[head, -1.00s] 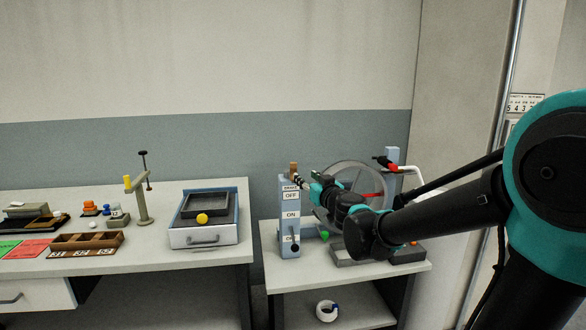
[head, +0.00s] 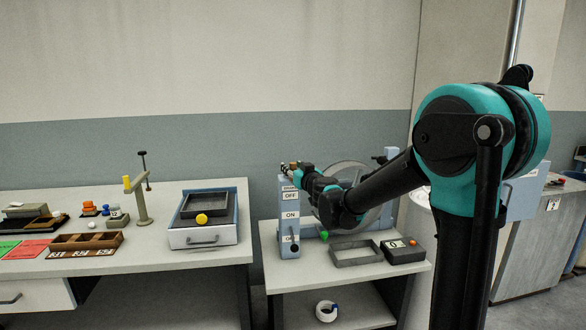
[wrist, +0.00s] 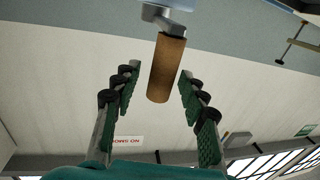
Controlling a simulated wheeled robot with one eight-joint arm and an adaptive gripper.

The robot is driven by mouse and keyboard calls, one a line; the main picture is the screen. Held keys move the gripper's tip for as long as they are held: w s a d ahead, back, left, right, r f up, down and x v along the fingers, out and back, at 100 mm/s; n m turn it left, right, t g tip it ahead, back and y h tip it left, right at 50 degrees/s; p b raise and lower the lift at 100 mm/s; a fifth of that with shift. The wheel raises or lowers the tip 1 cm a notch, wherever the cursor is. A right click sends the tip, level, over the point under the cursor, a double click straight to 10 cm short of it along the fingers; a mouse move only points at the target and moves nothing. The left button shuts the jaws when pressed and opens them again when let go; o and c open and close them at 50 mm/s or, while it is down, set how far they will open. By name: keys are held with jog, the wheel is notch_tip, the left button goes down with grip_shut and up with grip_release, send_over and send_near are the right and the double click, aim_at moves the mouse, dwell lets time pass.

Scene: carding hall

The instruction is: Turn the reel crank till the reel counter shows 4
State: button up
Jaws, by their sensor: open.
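The reel (head: 372,213) is a large pale wheel on the right-hand table, partly hidden behind my arm. The wooden crank handle (wrist: 166,70) hangs from a grey crank arm (wrist: 172,20) in the wrist view. It stands between the two green-padded fingers of my gripper (wrist: 160,98), with gaps on both sides. My gripper is open and also shows in the head view (head: 294,172), beside the top of the blue switch post.
The blue switch post (head: 289,226) with ON and OFF labels stands left of the reel. An empty grey tray (head: 356,262) lies in front. The left bench (head: 150,262) holds a drawer unit (head: 204,236) and a brown sorting box (head: 62,243).

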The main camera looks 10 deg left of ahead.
jog(key=shift+c, duration=0.2)
grip_shut()
jog(key=shift+d, duration=0.1)
jog(key=w+d+n+g+y, duration=0.6)
jog(key=w+n+g+y, duration=0.3)
jog(key=w+g, duration=0.3)
jog(key=shift+w+d+n+g+y, duration=0.15)
jog(key=shift+d+n+g+y, duration=0.15)
jog(key=shift+n+g, duration=0.45)
dwell(0.5)
dwell(0.3)
